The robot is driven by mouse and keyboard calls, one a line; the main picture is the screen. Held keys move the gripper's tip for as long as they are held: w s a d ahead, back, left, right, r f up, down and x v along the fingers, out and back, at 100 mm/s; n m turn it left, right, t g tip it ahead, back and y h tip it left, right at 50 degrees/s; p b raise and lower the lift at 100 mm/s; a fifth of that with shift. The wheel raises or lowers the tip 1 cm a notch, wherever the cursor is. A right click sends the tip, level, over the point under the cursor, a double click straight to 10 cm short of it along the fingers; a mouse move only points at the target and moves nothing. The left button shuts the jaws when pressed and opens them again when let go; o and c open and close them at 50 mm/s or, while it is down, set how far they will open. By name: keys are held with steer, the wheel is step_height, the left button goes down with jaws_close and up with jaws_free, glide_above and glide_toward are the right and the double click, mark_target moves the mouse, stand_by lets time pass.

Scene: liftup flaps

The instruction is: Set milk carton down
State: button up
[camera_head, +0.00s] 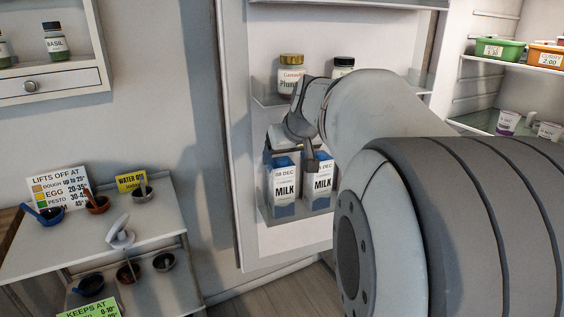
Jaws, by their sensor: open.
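Two white-and-blue milk cartons stand upright side by side in the lower bin of the open fridge door. The left milk carton (285,187) shows its front label clearly. The right milk carton (319,184) is partly covered by a finger of my gripper. My gripper (294,158) is open at the cartons' tops, with one finger over the left carton and the other in front of the right one. Whether the fingers touch a carton cannot be told. The door bin (298,217) has a clear front and holds both cartons.
Jars (291,75) stand on the door shelf above my gripper. Fridge shelves with a green tub (500,48) and cups (508,122) are at the right. A small shelf unit (50,262) with bowls and signs stands at the lower left.

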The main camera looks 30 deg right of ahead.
steer(key=s+a+f+g, duration=0.2)
steer(key=s+a+f, duration=0.5)
steer(key=s, duration=0.3)
steer(key=s+a+f+n+g, duration=0.1)
steer(key=s+a+f+g, duration=0.2)
steer(key=s+a+f, duration=0.5)
steer(key=s+f, duration=0.1)
steer(key=s, duration=0.2)
steer(key=shift+f+g+y, duration=0.3)
steer(key=shift+f+y, duration=0.05)
steer(key=shift+y, duration=0.05)
